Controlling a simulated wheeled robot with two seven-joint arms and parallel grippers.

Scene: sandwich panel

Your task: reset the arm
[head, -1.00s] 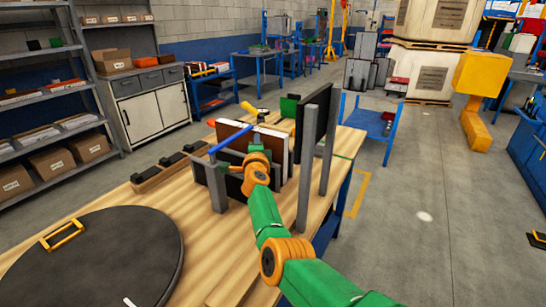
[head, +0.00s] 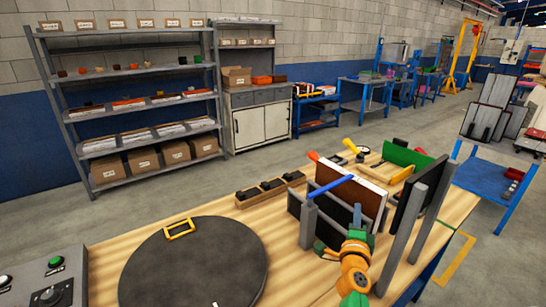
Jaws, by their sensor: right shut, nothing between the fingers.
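My right gripper (head: 356,236) is in the head view at the lower right, at the end of my green and orange arm. It is shut with nothing in it. It stands just in front of the panel rack, overlapping it in the picture; I cannot tell if they touch. A panel with a brown face and white edge (head: 366,195) stands upright between the rack's grey posts (head: 307,228), with a dark plate (head: 333,208) in front. A black panel (head: 409,196) stands to its right. A blue bar (head: 331,186) crosses above. My left gripper is out of view.
The wooden workbench (head: 285,225) holds a round black disc (head: 190,268) with a yellow handle, a low wooden block strip (head: 268,190) and a green panel (head: 405,157). A grey control box (head: 45,280) is at lower left. Shelves (head: 135,98) stand behind.

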